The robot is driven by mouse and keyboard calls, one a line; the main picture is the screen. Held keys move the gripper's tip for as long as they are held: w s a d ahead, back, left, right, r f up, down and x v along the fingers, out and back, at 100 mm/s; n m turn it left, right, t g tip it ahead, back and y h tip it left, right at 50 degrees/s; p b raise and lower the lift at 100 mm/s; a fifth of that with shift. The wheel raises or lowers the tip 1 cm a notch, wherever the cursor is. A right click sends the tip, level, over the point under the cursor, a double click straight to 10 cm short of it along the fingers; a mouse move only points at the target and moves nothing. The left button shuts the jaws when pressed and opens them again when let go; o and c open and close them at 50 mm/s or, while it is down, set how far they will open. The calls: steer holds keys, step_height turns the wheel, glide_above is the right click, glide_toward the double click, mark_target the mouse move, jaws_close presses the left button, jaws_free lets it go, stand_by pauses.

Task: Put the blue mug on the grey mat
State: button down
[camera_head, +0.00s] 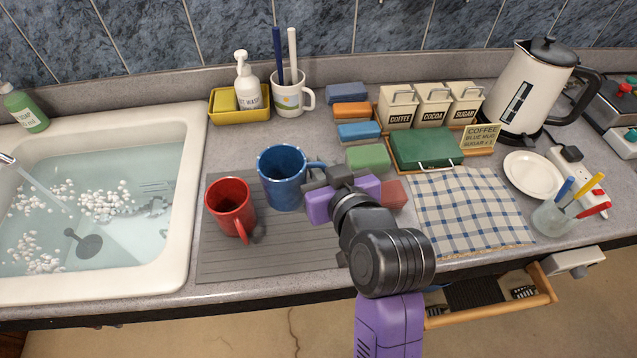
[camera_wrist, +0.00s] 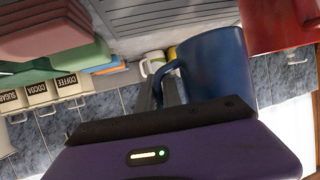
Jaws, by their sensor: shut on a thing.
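The blue mug (camera_head: 281,182) is upright over the back part of the grey ribbed mat (camera_head: 290,255), right of the sink. I cannot tell whether its base touches the mat. My gripper (camera_head: 316,178) comes in from the right and is shut on the mug's handle. In the wrist view, which is upside down, the blue mug (camera_wrist: 218,68) shows with its handle between the fingers of my gripper (camera_wrist: 168,92). My gripper hides part of the handle and of the mat's right side.
A red mug (camera_head: 231,208) stands on the mat, close to the blue mug's left. The sink (camera_head: 185,190) is further left. A white mug (camera_head: 291,98) with brushes and a yellow tray (camera_head: 238,110) stand behind. A green box (camera_head: 425,147) and checked cloth (camera_head: 470,210) lie right. The mat's front is clear.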

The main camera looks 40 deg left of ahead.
steer(key=shift+f, duration=2.95)
steer(key=shift+f, duration=0.15)
steer(key=c, duration=1.5)
jaws_free()
steer(key=shift+r, duration=0.2)
steer(key=b+v, duration=0.1)
steer(key=v, duration=1.1)
steer(key=shift+f, duration=0.1)
